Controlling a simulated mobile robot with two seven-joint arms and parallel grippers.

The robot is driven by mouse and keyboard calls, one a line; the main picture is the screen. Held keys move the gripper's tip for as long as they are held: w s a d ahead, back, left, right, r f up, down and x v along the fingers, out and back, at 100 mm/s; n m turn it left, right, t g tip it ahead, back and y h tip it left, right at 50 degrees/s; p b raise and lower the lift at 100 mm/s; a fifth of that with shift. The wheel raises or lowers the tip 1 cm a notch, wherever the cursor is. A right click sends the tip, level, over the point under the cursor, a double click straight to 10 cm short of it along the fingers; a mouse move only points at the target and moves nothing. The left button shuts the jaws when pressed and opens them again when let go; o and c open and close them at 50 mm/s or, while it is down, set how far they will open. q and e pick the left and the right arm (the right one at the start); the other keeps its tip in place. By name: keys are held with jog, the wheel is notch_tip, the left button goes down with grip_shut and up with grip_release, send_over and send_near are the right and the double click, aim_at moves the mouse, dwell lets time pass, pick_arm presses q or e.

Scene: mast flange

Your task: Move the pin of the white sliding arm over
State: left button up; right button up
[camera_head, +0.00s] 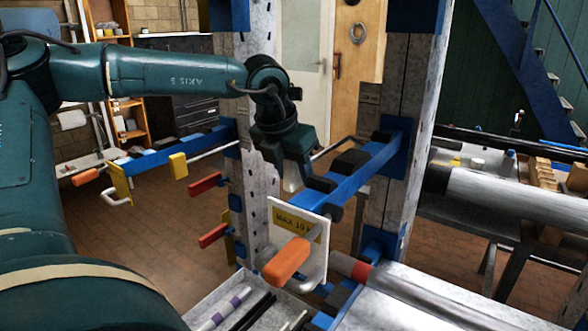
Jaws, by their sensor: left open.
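A blue sliding arm with a white end plate (300,232) sticks out from the right-hand grey mast towards me. The plate carries a yellow "MAX 10" label, and an orange handle (287,262) is in front of it. Dark blocks (350,162) sit on top of the blue beam. I cannot tell for sure which part is its pin. My left gripper (292,182) is open, pointing down just behind and above the plate, beside the beam's left side. Its fingertips are small and partly hidden, and I cannot tell whether they touch anything. My right gripper is not in view.
A second blue arm (165,150) with a yellow plate and orange handle sticks out left. Red-handled pieces (212,235) project from the left mast (250,190). A large grey cylinder (510,197) lies at right. A tray with rods is below. Brick floor is open at left.

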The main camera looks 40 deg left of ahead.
pick_arm(q)
jog(key=shift+c, duration=0.5)
grip_shut()
